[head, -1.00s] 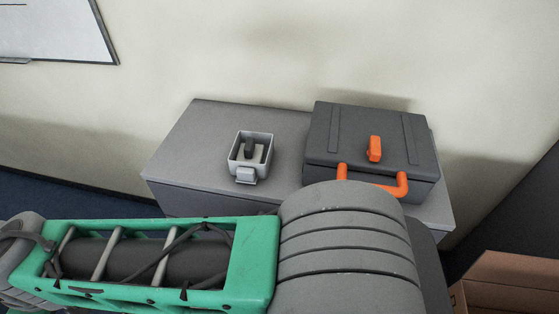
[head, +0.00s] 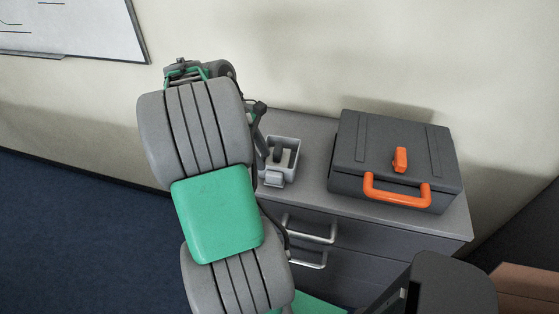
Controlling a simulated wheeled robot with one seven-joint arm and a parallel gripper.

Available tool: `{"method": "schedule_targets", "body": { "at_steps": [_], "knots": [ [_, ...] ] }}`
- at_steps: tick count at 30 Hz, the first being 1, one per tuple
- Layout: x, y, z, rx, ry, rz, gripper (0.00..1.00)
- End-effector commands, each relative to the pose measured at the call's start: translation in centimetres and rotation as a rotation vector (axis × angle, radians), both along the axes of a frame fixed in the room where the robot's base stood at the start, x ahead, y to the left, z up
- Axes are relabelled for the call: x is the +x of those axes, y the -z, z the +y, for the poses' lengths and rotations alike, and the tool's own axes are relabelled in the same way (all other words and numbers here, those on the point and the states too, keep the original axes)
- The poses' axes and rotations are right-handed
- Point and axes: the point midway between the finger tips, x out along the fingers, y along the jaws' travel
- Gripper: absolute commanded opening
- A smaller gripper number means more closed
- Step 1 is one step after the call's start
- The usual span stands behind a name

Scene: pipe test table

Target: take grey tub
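The small light grey tub (head: 289,170) stands upright on the left part of the grey drawer cabinet's top (head: 318,158) in the head view. It has an open top, a tab on its front, and a dark object inside. My arm rises on the left and partly covers the cabinet's left side. The dark end part of my gripper (head: 261,145) shows just left of the tub, very close to it. Much of the gripper is hidden behind my arm. I cannot tell whether it touches the tub, or how its fingers stand.
A dark grey toolbox (head: 365,150) with an orange handle and latch stands right of the tub, with a narrow gap between. The cabinet's drawers have metal handles (head: 310,230). A wall is close behind. A cardboard box (head: 528,285) is at the lower right. Blue floor lies left.

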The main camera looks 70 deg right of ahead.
Motion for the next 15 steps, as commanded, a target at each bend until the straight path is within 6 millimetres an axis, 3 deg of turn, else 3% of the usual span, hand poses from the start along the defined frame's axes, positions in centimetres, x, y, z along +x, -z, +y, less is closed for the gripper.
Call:
{"method": "schedule_targets", "body": {
  "at_steps": [15],
  "knots": [
    [-3.4,6.8,-1.2,0.011,-0.006,0.007,0.36]
  ]
}}
